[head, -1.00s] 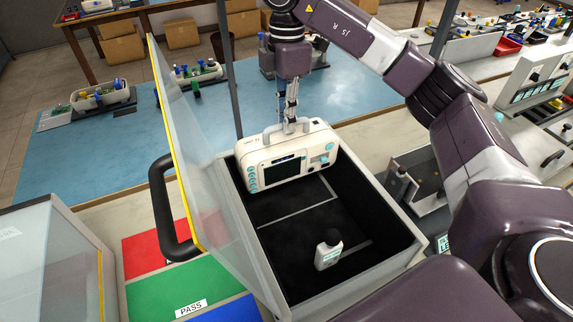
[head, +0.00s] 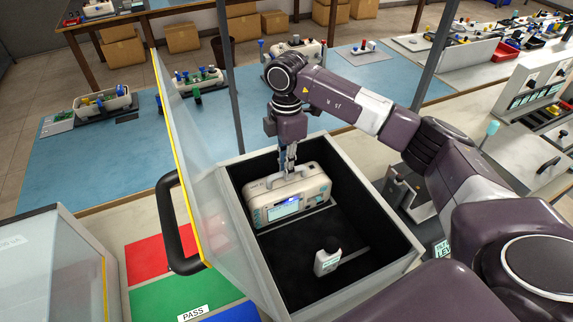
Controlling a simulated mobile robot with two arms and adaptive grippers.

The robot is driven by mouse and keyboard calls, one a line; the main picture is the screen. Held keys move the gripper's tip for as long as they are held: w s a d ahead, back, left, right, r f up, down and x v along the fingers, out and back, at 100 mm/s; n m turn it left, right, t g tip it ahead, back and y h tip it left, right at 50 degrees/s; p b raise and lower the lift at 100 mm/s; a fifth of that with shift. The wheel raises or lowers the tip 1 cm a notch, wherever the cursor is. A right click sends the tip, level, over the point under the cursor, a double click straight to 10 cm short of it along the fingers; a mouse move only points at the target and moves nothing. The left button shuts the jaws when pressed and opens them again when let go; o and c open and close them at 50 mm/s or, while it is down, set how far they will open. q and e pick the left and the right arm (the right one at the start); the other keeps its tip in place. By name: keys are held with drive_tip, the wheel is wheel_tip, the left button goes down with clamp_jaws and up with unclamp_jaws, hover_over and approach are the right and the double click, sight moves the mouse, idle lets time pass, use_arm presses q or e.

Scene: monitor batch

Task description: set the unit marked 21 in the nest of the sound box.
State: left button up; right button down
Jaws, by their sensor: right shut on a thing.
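The white unit (head: 276,202) is inside the sound box, upright, with its lit screen facing me. Its number cannot be read at this size. My right gripper (head: 291,171) is shut on the unit's top handle. The sound box (head: 404,262) is a pale crate with a dark lining, and its clear, yellow-edged lid (head: 190,150) stands open on the left. A pale strip shows on the floor by the unit's foot; whether the unit rests on the floor is hard to tell. My left gripper is not in view.
A small white meter (head: 327,261) stands in the box's front part. The lid's black handle (head: 172,225) juts out left. Red, green and blue pads (head: 165,297) lie left of the box, the green marked PASS. Other units (head: 100,103) stand on the blue mat behind.

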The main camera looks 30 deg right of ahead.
idle(0.3)
drive_tip(key=c, duration=2)
unclamp_jaws()
drive_tip(key=shift+s+f, duration=0.1)
drive_tip(key=shift+r, duration=0.4)
drive_tip(key=r+b, duration=0.1)
drive_tip(key=r, duration=0.1)
drive_tip(key=r+b, duration=0.1)
drive_tip(key=r, duration=0.4)
drive_tip(key=shift+w+d+b, duration=0.1)
drive_tip(key=shift+w+b, duration=0.3)
drive_tip(key=shift+d+r, duration=0.1)
drive_tip(key=shift+r, duration=2.15)
